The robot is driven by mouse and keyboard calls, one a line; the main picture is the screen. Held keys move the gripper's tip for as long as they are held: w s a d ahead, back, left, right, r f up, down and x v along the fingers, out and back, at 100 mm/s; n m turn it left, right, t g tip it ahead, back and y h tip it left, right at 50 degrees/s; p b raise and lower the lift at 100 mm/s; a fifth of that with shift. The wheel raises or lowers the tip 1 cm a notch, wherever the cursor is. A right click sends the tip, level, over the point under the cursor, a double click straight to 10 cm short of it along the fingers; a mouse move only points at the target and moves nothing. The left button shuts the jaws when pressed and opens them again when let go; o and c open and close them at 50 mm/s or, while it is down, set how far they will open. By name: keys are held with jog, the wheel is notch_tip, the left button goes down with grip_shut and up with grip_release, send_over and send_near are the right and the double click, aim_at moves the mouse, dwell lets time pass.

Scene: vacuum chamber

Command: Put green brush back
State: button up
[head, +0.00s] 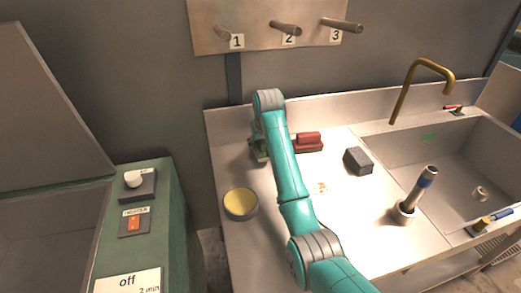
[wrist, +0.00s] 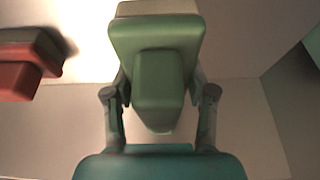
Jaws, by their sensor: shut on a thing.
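My gripper (wrist: 158,95) is shut on the green brush (wrist: 155,36), with a finger on each side of its green handle. The brush's pale bristle side shows at the top edge of the wrist view. In the head view the green brush (head: 258,149) shows only partly behind my arm, near the back left of the steel counter. I cannot tell whether it touches the counter.
A red brush (head: 309,140) lies just right of the green brush; it also shows in the wrist view (wrist: 25,75). A dark grey block (head: 358,160), a round yellow-topped dish (head: 240,203) and an upright tool in a holder (head: 406,210) stand on the counter (head: 345,205). The sink (head: 455,150) is right. Numbered pegs (head: 286,29) are above.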

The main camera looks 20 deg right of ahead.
aim_at(261, 144)
jog(key=shift+f, duration=1.25)
jog(key=shift+f, duration=0.1)
jog(key=o, duration=1.2)
jog(key=v, duration=1.2)
